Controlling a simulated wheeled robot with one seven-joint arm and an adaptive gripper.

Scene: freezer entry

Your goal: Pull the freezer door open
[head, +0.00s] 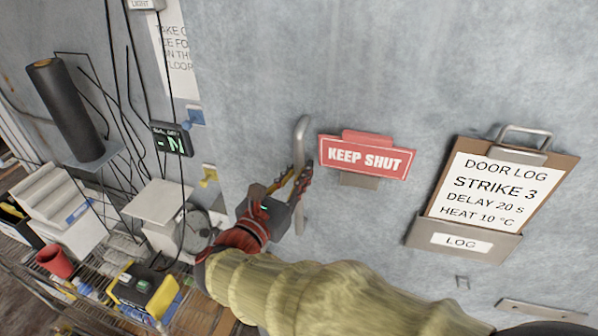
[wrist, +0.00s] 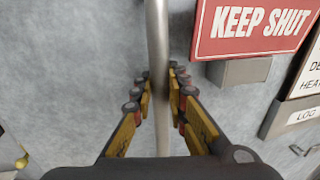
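The freezer door (head: 255,85) is a large pale grey-blue panel that fills most of the head view. Its handle (head: 301,130) is an upright metal bar left of the red KEEP SHUT sign (head: 366,157). In the wrist view the handle (wrist: 157,45) runs top to bottom through the middle. My gripper (head: 296,178) is at the handle's middle stretch, with one finger on each side of the bar. In the wrist view the fingertips of my gripper (wrist: 160,88) close in against both sides of the bar. The door's edge and any gap are not clear.
A clipboard (head: 499,190) in a LOG holder hangs on the right. A wire shelf (head: 110,245) with boxes, a red cup (head: 54,262) and a yellow-black device (head: 143,290) stands at lower left. Dark cables and a small display (head: 172,140) hang left of the handle.

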